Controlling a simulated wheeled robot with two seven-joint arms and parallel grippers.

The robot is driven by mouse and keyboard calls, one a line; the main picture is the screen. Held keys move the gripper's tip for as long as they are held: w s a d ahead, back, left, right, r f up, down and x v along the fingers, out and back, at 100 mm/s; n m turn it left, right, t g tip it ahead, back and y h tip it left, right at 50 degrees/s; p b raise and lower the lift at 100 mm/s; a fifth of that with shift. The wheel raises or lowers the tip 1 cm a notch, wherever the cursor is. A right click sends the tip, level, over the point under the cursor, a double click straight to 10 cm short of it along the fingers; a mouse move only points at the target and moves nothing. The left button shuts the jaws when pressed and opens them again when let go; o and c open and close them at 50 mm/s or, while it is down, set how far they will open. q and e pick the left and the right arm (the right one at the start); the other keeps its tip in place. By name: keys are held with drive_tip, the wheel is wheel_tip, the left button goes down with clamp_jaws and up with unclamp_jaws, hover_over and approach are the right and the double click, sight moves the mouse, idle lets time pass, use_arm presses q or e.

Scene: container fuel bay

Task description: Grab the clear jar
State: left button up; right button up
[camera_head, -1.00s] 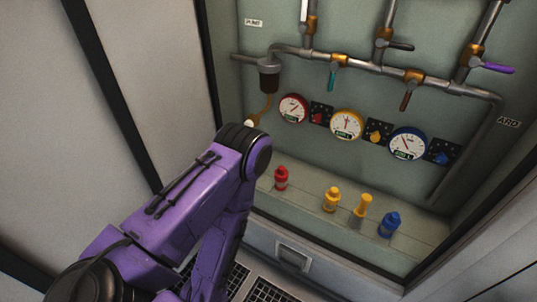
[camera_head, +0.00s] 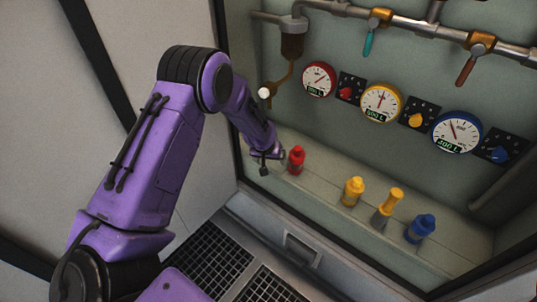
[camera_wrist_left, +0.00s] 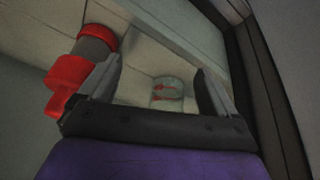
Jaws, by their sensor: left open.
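The clear jar (camera_wrist_left: 167,92) shows in the left wrist view, small and see-through with red marks, on the pale shelf beyond the gap between my fingers. I cannot make it out in the head view, where my left gripper and forearm cover that part of the shelf. My left gripper (camera_head: 266,162) is open and reaches the left end of the shelf, beside the red bottle (camera_head: 296,160). In the left wrist view, nothing is seen held between its fingers. My right gripper is not in view.
In the left wrist view the red bottle (camera_wrist_left: 72,77) is close by the left finger. A yellow bottle (camera_head: 352,191), a yellow-topped item (camera_head: 390,207) and a blue bottle (camera_head: 420,229) stand further right on the shelf. A dark frame edge (camera_wrist_left: 262,80) is at right.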

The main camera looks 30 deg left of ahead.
use_arm(q)
drive_tip(key=w+a+r+b, duration=0.2)
drive_tip(key=w+a+r, duration=0.3)
drive_tip(key=r, duration=0.3)
drive_tip(key=shift+m+y, duration=0.3)
drive_tip(key=b+x, duration=0.1)
drive_tip(key=x, duration=0.9)
drive_tip(key=shift+w+f, duration=0.2)
drive_tip(key=shift+f, duration=0.05)
drive_tip(key=shift+r, duration=0.15)
drive_tip(key=shift+c, duration=0.6)
drive_tip(key=c, duration=1.1)
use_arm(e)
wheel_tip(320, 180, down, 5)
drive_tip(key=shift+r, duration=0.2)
use_arm(q)
drive_tip(key=shift+s+r, duration=0.1)
drive_tip(key=shift+r, duration=0.25)
drive_tip(key=s+d+p, duration=0.1)
drive_tip(key=s+d, duration=0.1)
drive_tip(key=s, duration=0.6)
drive_tip(key=s+d+p, duration=0.1)
drive_tip(key=s+d, duration=0.2)
drive_tip(key=s, duration=0.6)
drive_tip(key=shift+d, duration=0.3)
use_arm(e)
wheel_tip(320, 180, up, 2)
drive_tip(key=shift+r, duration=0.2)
